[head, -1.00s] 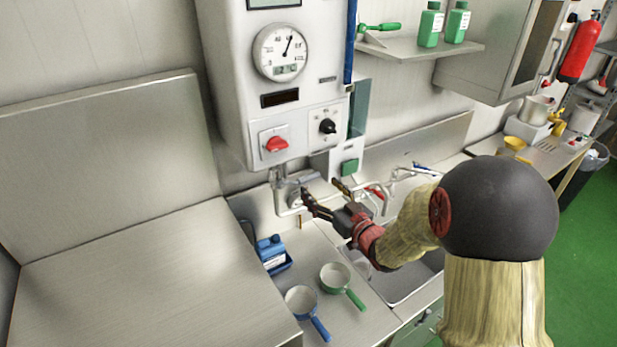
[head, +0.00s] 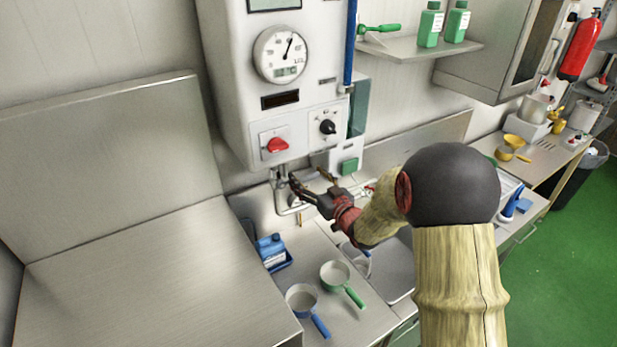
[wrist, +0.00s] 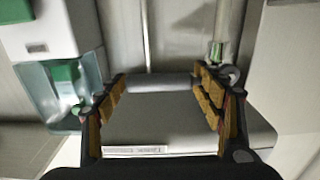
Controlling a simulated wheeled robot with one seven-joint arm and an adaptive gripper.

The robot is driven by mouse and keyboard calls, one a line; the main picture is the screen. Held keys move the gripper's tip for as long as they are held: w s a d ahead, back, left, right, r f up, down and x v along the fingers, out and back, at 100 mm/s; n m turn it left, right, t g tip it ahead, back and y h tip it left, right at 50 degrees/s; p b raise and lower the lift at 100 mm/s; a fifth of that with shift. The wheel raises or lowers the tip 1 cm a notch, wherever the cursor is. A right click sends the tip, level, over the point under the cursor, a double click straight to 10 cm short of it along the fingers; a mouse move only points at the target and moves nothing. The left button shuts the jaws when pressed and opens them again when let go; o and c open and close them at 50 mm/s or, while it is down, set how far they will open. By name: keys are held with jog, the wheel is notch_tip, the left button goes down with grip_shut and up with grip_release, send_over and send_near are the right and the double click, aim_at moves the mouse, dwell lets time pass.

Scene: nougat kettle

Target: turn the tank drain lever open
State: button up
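My gripper (head: 311,181) is open, below the white wall unit (head: 262,95) and beside the metal pipework (head: 281,195) under it. In the wrist view its two padded fingers (wrist: 165,88) are spread wide, with a grey block-like body bearing a small label (wrist: 135,149) behind the gap. A short pipe with a green band (wrist: 217,50) and a rounded metal end shows just beyond the right finger. I cannot pick out the tank drain lever for certain; my gripper covers part of the pipework. No grip on anything shows.
The wall unit carries a gauge (head: 281,54), a red knob (head: 276,145) and a black knob (head: 327,127). A sink (head: 392,270) lies to the right, partly behind my arm.

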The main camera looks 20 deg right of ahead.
jog(key=c, duration=1.6)
jog(key=shift+o, duration=0.2)
jog(key=shift+f, duration=0.1)
